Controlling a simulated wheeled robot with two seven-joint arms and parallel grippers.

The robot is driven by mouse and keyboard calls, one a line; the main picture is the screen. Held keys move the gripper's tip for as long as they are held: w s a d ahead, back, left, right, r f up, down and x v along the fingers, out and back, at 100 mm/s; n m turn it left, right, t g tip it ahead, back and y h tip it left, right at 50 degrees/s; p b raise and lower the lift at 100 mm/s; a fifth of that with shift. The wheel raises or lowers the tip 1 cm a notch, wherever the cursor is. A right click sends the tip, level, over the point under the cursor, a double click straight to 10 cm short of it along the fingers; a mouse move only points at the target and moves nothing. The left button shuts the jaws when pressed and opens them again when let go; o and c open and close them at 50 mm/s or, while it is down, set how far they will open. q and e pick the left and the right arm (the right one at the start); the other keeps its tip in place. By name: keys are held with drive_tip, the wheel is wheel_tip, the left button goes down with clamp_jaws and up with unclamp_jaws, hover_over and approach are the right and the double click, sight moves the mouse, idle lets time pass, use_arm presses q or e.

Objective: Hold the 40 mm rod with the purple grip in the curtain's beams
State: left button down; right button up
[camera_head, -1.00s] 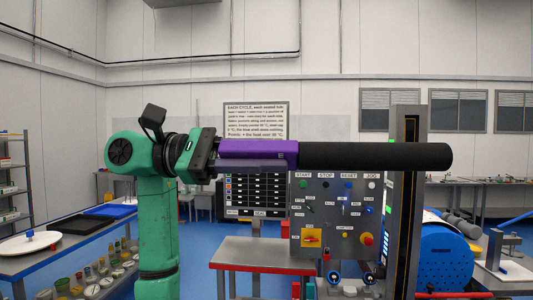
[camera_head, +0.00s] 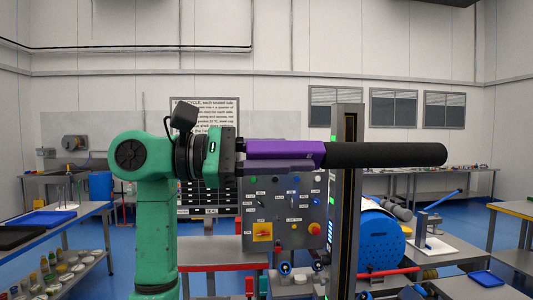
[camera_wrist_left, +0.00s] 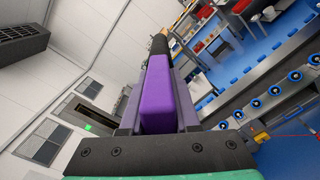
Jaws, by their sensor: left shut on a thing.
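The rod (camera_head: 385,155) is a thick black cylinder with a purple grip (camera_head: 280,149), held level and pointing right in the head view. My left gripper (camera_head: 300,164) is shut on the purple grip; the grip also shows between its fingers in the left wrist view (camera_wrist_left: 157,95). The curtain's tall dark post (camera_head: 347,220) stands upright with a yellow strip and green lights. The rod crosses in front of the post in the picture, its tip to the right of it. I cannot tell whether the rod is in the beams. My right gripper is out of view.
A control panel (camera_head: 285,215) with buttons stands below the grip. A blue drum (camera_head: 375,243) is right of the post. A shelf table with a blue tray (camera_head: 48,218) is at left. Roller rails with blue wheels (camera_wrist_left: 274,90) show in the left wrist view.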

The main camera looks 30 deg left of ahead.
sight(249, 156)
use_arm(q)
drive_tip(key=p+x, duration=0.3)
drive_tip(key=x, duration=1.1)
idle(1.1)
drive_tip(key=shift+s+a, duration=0.15)
drive_tip(key=shift+a, duration=0.05)
drive_tip(key=b+v, duration=0.5)
drive_tip(key=v, duration=1.4)
drive_tip(key=shift+s+a, duration=0.1)
drive_tip(key=shift+a, duration=0.1)
drive_tip(key=shift+s+a, duration=0.15)
drive_tip(key=shift+a, duration=0.05)
drive_tip(key=shift+d, duration=0.15)
